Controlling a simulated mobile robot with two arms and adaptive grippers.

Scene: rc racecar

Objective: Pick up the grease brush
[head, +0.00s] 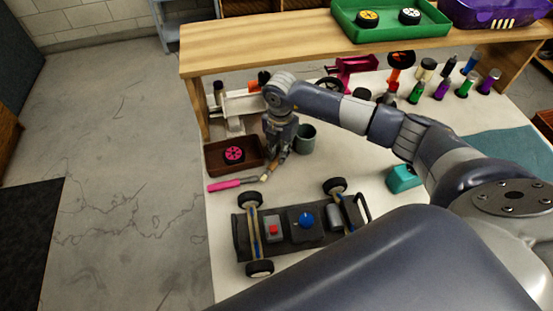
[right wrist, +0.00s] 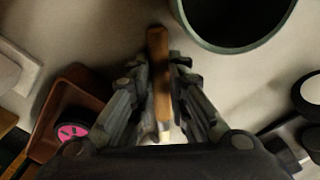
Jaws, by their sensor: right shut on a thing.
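The grease brush (right wrist: 159,85) has a brown wooden handle with a pale tip at its lower end in the right wrist view. It lies between the fingers of my right gripper (right wrist: 161,65), which is shut on it. In the head view my right gripper (head: 276,158) points down over the white table, and the brush (head: 272,170) shows only partly below it. I cannot tell whether the brush still touches the table. My left gripper is not in view.
A grey-green cup (head: 306,138) stands close right of the gripper. A brown tray (head: 214,163) with a pink wheel lies left, a pink-handled tool (head: 225,185) in front of it. The car chassis (head: 325,240) lies nearer. A wooden shelf (head: 250,42) spans the back.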

